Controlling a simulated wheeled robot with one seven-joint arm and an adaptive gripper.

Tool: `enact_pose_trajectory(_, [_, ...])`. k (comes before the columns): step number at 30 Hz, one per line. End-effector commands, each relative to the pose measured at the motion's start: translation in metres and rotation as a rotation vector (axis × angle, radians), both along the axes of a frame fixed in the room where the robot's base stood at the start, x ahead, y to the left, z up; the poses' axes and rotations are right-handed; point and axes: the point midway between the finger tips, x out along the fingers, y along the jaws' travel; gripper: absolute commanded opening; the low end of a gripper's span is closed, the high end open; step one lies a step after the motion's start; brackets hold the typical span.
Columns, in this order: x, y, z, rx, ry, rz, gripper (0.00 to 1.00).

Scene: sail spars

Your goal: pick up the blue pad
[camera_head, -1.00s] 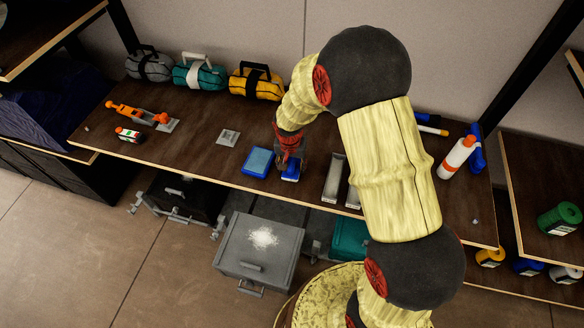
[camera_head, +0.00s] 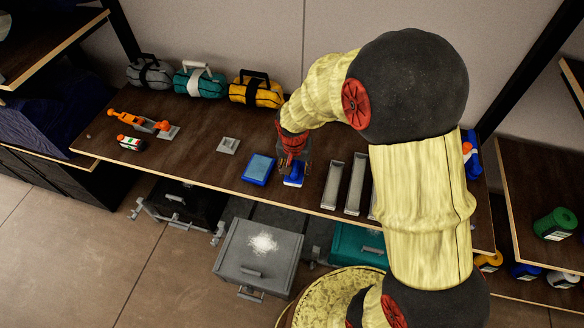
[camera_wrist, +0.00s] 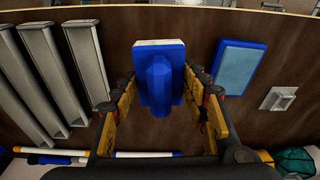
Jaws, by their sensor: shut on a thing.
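The blue pad (camera_head: 293,180) is a block with a raised blue grip and a white edge. It is at the front part of the dark wooden shelf, under my gripper (camera_head: 291,165). In the wrist view the blue pad (camera_wrist: 160,72) is between the fingers of my gripper (camera_wrist: 162,110), one on each side, and the gripper is shut on it. I cannot tell whether its underside touches the shelf.
A flat blue tray-like block with a light blue top (camera_head: 258,169) lies just left of it. Long grey channels (camera_head: 332,185) lie to the right. A small grey plate (camera_head: 228,145) sits further left. Bags (camera_head: 255,92) line the back. The shelf (camera_head: 190,150) has bare room around the plate.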

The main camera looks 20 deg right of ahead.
Motion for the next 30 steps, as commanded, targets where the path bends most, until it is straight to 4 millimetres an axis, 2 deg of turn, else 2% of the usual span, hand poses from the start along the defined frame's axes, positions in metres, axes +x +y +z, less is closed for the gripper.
enact_pose_trajectory(1, [-0.008,0.0,0.014,0.001,-0.005,0.0,0.19])
enact_pose_trajectory(2, [-0.013,0.0,0.019,0.0,-0.004,0.0,0.19])
enact_pose_trajectory(9, [-0.06,0.0,0.035,0.0,-0.002,0.0,0.19])
enact_pose_trajectory(15, [-0.085,0.0,0.046,0.0,-0.001,0.0,0.19])
enact_pose_trajectory(21, [-0.097,0.0,0.051,0.0,-0.001,0.0,0.19])
enact_pose_trajectory(30, [-0.1,0.0,0.051,0.0,0.0,0.0,0.19])
